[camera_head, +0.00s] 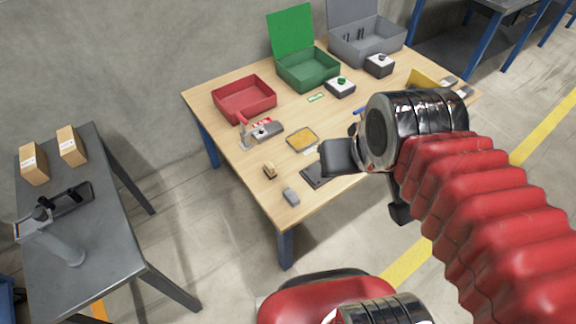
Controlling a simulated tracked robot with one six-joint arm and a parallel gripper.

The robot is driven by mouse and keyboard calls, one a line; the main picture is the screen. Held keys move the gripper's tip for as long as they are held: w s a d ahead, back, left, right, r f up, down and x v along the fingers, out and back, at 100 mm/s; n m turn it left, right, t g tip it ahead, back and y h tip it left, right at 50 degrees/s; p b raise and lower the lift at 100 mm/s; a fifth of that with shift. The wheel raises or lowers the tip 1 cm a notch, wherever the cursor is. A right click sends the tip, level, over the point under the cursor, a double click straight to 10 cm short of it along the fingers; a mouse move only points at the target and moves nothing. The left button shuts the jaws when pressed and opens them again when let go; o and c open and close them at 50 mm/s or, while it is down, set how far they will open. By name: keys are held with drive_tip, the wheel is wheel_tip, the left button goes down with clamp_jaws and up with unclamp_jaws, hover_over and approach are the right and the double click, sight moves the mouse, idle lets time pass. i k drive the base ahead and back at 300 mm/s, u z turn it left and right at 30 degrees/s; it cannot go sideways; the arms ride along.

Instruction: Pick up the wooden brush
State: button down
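A small brush (269,170) with a light wooden top and a darker lower part lies on the wooden table (240,160), near its front left edge. It is fully in view and nothing touches it. My gripper (336,158) is the dark part at the end of my red-sleeved arm, over the front right of the table. It is to the right of the brush and clearly apart from it. Its fingers are not clearly visible, so its opening cannot be made out.
A small grey block (291,197) lies close to the brush. A dark flat plate (314,176) and a yellow-filled tray (302,138) lie to its right. A grey device (267,131), a red bin (244,100) and a green bin (308,72) stand behind.

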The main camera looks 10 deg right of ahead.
sight(269, 168)
drive_tip(key=z, duration=1.1)
drive_tip(key=k, duration=0.8)
drive_tip(key=u, duration=1)
drive_tip(key=i, duration=1)
drive_tip(key=u, duration=0.1)
